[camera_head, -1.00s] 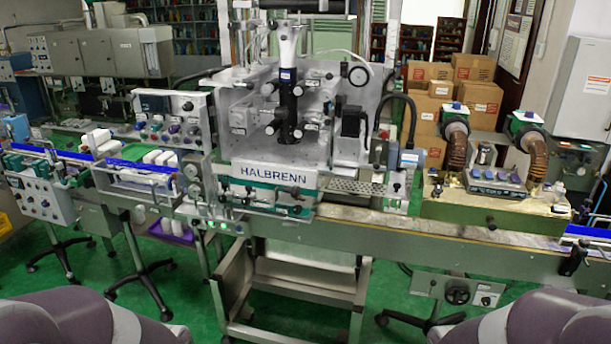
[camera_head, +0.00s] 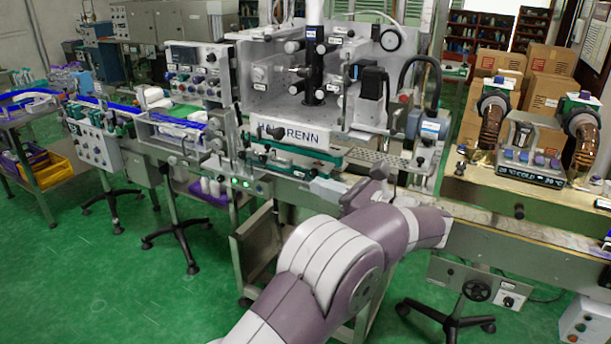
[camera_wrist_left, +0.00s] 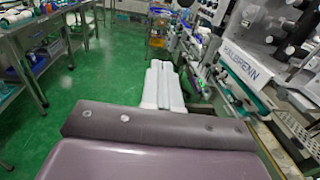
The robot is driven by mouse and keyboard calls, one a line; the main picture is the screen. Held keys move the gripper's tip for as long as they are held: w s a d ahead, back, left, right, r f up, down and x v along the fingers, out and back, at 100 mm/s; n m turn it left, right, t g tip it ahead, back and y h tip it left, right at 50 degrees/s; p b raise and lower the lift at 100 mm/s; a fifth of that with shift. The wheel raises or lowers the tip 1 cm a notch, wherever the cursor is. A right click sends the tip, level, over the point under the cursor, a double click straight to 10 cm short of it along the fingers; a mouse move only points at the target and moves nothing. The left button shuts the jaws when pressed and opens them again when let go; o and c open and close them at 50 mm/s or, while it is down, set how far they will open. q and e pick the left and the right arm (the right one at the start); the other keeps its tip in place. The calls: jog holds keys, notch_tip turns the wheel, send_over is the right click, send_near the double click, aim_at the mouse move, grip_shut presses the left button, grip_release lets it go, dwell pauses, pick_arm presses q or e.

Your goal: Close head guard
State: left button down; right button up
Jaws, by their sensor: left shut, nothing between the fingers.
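The applicator head (camera_head: 318,85) stands at the middle of the head view, with black and steel parts inside a pale, partly clear enclosure. Below it is a white HALBRENN panel (camera_head: 330,139), with a teal bar (camera_head: 300,154) under it. The panel also shows at the right of the left wrist view (camera_wrist_left: 247,66). I cannot tell for sure which part is the head guard or how far open it is. My right gripper is out of view.
A conveyor (camera_head: 530,228) runs along the front to the right. A control box with knobs (camera_head: 195,85) stands left of the head. Two brown hoses and a display unit (camera_head: 530,165) are at the right. Green floor (camera_head: 110,270) is free at the front left.

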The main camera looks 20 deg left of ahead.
aim_at(264, 164)
pick_arm(q)
jog(key=w+a+p, duration=0.1)
jog(key=a, duration=0.2)
jog(key=a+p, duration=0.2)
jog(key=a, duration=0.2)
jog(key=w+a+p, duration=0.1)
jog(key=a, duration=0.2)
jog(key=shift+w+a+r+p, duration=0.15)
jog(key=shift+w+a+p, duration=0.15)
jog(key=shift+w+a, duration=0.3)
jog(key=shift+a, duration=0.65)
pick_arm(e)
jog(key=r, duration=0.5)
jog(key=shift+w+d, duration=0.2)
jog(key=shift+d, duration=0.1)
pick_arm(q)
jog(key=shift+f, duration=0.2)
